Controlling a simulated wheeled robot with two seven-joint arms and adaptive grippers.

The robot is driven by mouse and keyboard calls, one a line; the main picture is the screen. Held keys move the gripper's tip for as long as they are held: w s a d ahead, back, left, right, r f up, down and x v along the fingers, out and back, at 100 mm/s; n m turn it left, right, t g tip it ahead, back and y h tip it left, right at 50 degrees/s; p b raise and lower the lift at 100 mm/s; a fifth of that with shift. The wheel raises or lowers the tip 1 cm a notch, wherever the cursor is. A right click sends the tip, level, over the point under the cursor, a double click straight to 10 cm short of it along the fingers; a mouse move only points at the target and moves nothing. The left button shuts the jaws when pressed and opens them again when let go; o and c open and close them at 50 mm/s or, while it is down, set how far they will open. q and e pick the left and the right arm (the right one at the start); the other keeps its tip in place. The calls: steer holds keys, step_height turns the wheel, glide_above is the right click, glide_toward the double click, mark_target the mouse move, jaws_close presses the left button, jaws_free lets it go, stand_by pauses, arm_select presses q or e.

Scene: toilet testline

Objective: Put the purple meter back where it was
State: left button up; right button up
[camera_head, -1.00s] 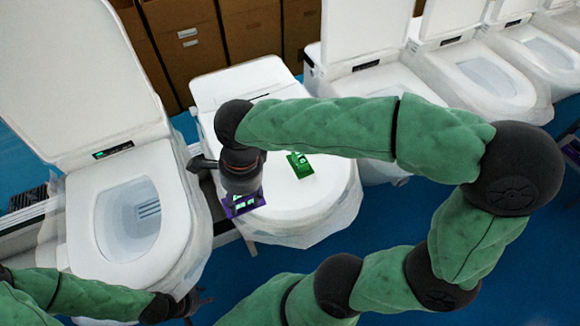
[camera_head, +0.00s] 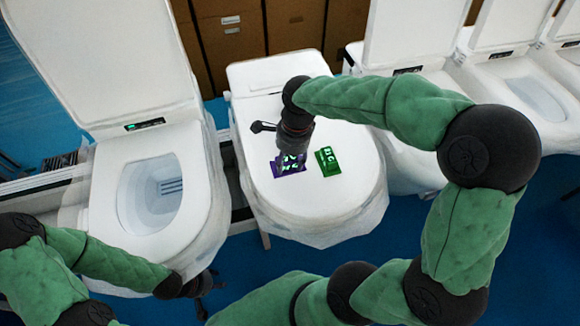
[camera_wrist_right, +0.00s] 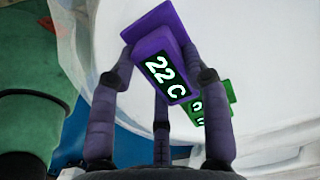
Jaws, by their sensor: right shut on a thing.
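The purple meter (camera_head: 287,166), with a lit "22 C" display, is over the closed white toilet lid (camera_head: 315,200), left of the green meter (camera_head: 328,161). My right gripper (camera_head: 291,152) comes down from above and is shut on the purple meter. In the right wrist view the purple meter (camera_wrist_right: 160,62) sits between the fingers (camera_wrist_right: 163,80), its wide base plate pointing away. I cannot tell if it touches the lid. My left gripper (camera_head: 206,288) is empty at the lower left, its fingers spread, in front of the open toilet.
An open toilet (camera_head: 150,195) stands left of the lid. More toilets (camera_head: 490,85) line up at the right. Brown boxes (camera_head: 230,30) stand behind. The lid's front part is clear, and the green meter also shows in the right wrist view (camera_wrist_right: 198,108).

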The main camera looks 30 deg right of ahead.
mark_target(290, 168)
steer(key=shift+w+d+f, duration=0.15)
steer(key=shift+d+f, duration=0.15)
steer(key=shift+f, duration=0.15)
steer(key=shift+w+f+b, duration=0.1)
steer(key=shift+f+b, duration=0.3)
steer(key=shift+f, duration=1.15)
steer(key=shift+f, duration=0.15)
steer(key=o, duration=1.4)
steer(key=shift+r, duration=0.3)
steer(key=r, duration=0.4)
steer(key=d+r+p, duration=0.1)
steer(key=r, duration=0.2)
steer(key=r+p, duration=0.1)
steer(key=r, duration=0.3)
steer(key=shift+s+d+r, duration=0.2)
steer(key=shift+r, duration=0.1)
